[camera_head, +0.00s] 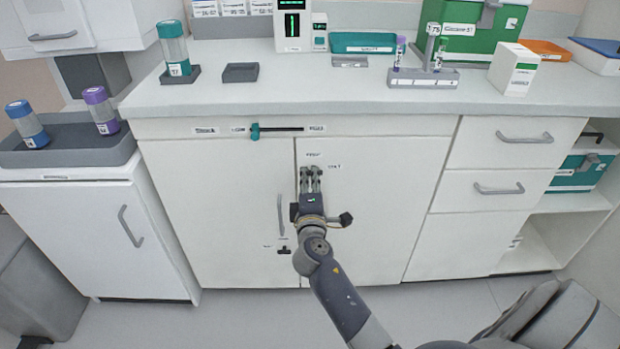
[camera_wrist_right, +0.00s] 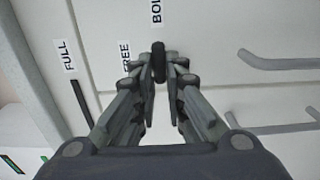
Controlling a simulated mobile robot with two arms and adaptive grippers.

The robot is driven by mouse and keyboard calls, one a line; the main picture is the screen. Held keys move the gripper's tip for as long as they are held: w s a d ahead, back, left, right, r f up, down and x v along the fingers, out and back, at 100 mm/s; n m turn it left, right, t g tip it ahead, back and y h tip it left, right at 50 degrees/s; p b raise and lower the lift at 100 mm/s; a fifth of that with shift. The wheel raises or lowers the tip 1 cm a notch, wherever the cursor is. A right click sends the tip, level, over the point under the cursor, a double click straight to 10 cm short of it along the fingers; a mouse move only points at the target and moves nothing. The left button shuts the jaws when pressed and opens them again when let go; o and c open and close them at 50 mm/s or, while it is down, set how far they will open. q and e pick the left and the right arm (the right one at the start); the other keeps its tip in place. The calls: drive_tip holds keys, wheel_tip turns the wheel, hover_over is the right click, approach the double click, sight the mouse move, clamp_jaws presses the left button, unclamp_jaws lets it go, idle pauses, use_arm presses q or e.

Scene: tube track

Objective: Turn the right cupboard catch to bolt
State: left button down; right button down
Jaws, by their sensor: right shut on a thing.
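The right cupboard door (camera_head: 385,215) is shut. Its FREE label (camera_head: 313,154) is above my right gripper (camera_head: 311,172), and its BOLT label (camera_head: 334,166) is to the right. In the right wrist view, my right gripper (camera_wrist_right: 158,72) is shut on the dark bar of the right catch (camera_wrist_right: 158,58). The bar's visible length runs up the picture toward the BOLT label (camera_wrist_right: 157,10); the FREE label (camera_wrist_right: 125,55) is off to its left. In the head view the fingers hide the catch. My left gripper is not in view.
The left door has a vertical handle (camera_head: 281,215) and a dark catch (camera_head: 284,250) close to my right wrist. A teal slider knob (camera_head: 255,131) sits on a track above the doors. Drawers (camera_head: 500,189) stand right. Tubes and boxes stand on the counter (camera_head: 330,100).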

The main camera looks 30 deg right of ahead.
drive_tip(key=shift+r, duration=0.1)
drive_tip(key=c, duration=1.6)
unclamp_jaws()
drive_tip(key=shift+c, duration=0.2)
drive_tip(key=shift+a, duration=0.1)
drive_tip(key=v, duration=1.2)
